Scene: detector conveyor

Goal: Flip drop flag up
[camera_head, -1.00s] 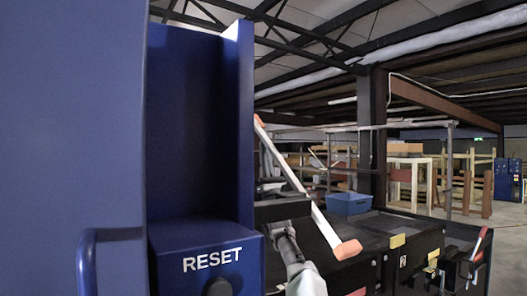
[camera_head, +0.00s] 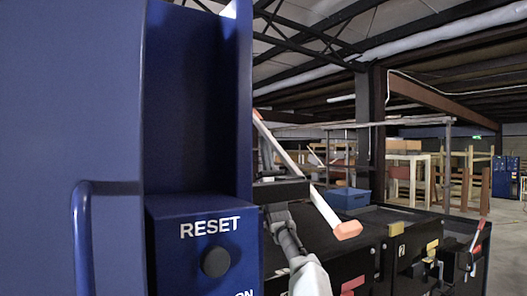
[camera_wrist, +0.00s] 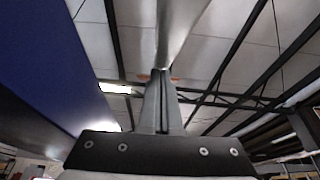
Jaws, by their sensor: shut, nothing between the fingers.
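A white bar with orange ends (camera_head: 318,196), which looks like the drop flag, slants down to the right over the black machine (camera_head: 352,258) in the head view. My gripper (camera_head: 267,150) points up beside the bar's upper part, just right of the blue cabinet. Its fingers are shut with nothing held. In the wrist view my gripper (camera_wrist: 161,75) points at the ceiling. A pale strip (camera_wrist: 176,32) runs from the top edge to the fingertips, and orange shows on both sides of them. I cannot tell whether the fingers touch the bar.
A blue cabinet (camera_head: 195,110) fills the left side, with a RESET button (camera_head: 216,262) and a handle (camera_head: 82,235) close by. A blue bin (camera_head: 346,198) stands behind the machine. A red-tipped lever (camera_head: 480,238) is at the right. Open floor lies beyond it.

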